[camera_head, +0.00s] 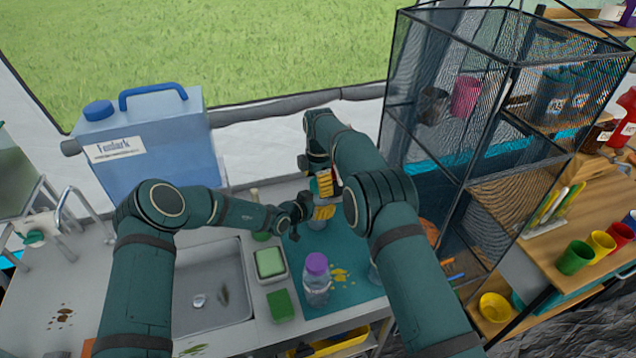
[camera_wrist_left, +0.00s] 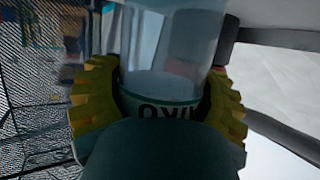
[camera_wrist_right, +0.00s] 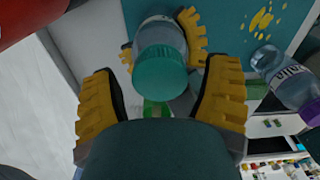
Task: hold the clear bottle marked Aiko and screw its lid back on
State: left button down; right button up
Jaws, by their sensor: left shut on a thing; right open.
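The clear bottle marked Aiko (camera_wrist_left: 165,85) is held between the yellow fingers of my left gripper (camera_wrist_left: 158,108); its label shows upside down in the left wrist view. In the right wrist view a teal lid (camera_wrist_right: 160,66) covers the near end of this bottle (camera_wrist_right: 160,33). I cannot tell whether the lid is seated or only resting there. My right gripper (camera_wrist_right: 163,105) is open, with its fingers on either side of the lid and apart from it. In the head view the left gripper (camera_head: 322,212) is below the right gripper (camera_head: 324,184), and my right arm partly hides them.
A purple-lidded bottle (camera_head: 317,285) stands on the teal mat (camera_head: 345,262) near yellow stains. A sponge tray (camera_head: 271,263), green sponge (camera_head: 280,305) and sink (camera_head: 212,285) are left. A blue water container (camera_head: 150,140) stands behind, and a mesh shelf (camera_head: 455,130) rises right.

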jog(key=shift+r, duration=2.3)
jog(key=shift+o, duration=0.2)
notch_tip(320, 180, up, 2)
jog(key=shift+w+r+n, duration=0.1)
jog(key=shift+n, duration=0.9)
jog(key=shift+d+r+n, duration=0.1)
jog(key=shift+r+n, duration=0.5)
jog(key=shift+r, duration=0.05)
jog(key=shift+f, duration=0.1)
jog(key=shift+f, duration=3.95)
